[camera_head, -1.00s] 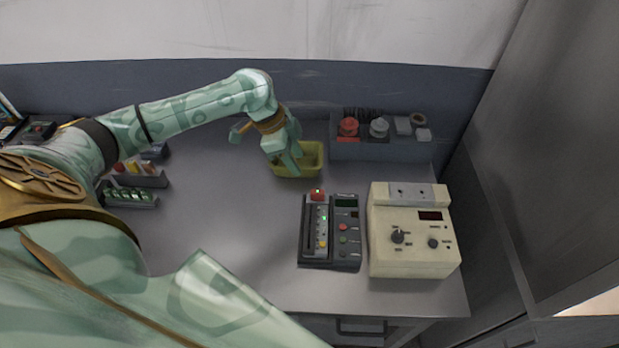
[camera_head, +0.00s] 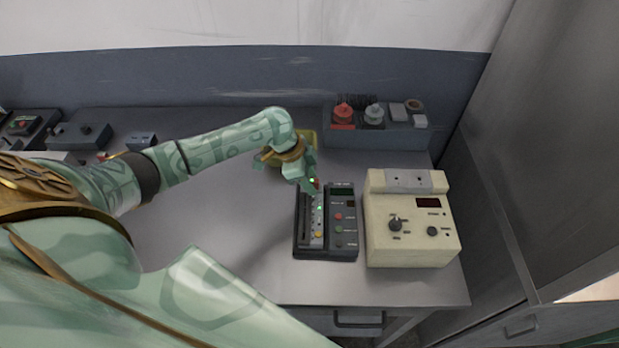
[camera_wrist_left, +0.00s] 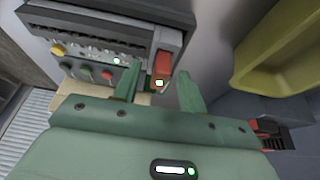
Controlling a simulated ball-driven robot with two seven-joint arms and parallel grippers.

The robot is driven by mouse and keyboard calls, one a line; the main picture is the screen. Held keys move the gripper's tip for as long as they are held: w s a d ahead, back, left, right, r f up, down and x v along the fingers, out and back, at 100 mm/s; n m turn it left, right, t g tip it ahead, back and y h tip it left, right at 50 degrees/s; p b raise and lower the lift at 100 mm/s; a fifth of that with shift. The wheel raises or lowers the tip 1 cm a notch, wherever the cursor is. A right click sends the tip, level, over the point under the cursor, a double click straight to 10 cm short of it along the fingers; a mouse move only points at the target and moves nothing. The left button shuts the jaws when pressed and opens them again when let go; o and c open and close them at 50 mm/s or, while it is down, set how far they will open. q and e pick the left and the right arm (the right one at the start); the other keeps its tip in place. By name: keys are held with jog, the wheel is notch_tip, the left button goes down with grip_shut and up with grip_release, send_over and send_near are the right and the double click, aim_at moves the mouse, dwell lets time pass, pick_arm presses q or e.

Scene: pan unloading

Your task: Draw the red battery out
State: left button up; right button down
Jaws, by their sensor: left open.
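The red battery (camera_wrist_left: 162,66) shows in the left wrist view, in the end slot of the dark charger (camera_wrist_left: 100,20). A green light shows at its near end. In the head view the charger (camera_head: 343,252) stands at the middle front of the table, and my gripper largely hides the red battery (camera_head: 317,184). My left gripper (camera_head: 313,187) is over the charger's far end. In the left wrist view its fingers (camera_wrist_left: 158,88) are open, one on each side of the battery's near end; I cannot tell whether they touch it. My right gripper is not in view.
A cream meter box (camera_head: 415,250) stands close right of the charger. A yellow bin (camera_wrist_left: 285,60) lies behind, partly hidden by my arm in the head view. A grey holder (camera_head: 365,138) with red and grey items stands at the back. The table left of the charger is clear.

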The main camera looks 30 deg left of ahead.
pick_arm(q)
grip_shut()
jog(key=shift+r+p, duration=0.65)
jog(key=shift+p, duration=0.25)
dwell(0.4)
jog(key=shift+r+p, duration=2.35)
jog(key=shift+p, duration=0.3)
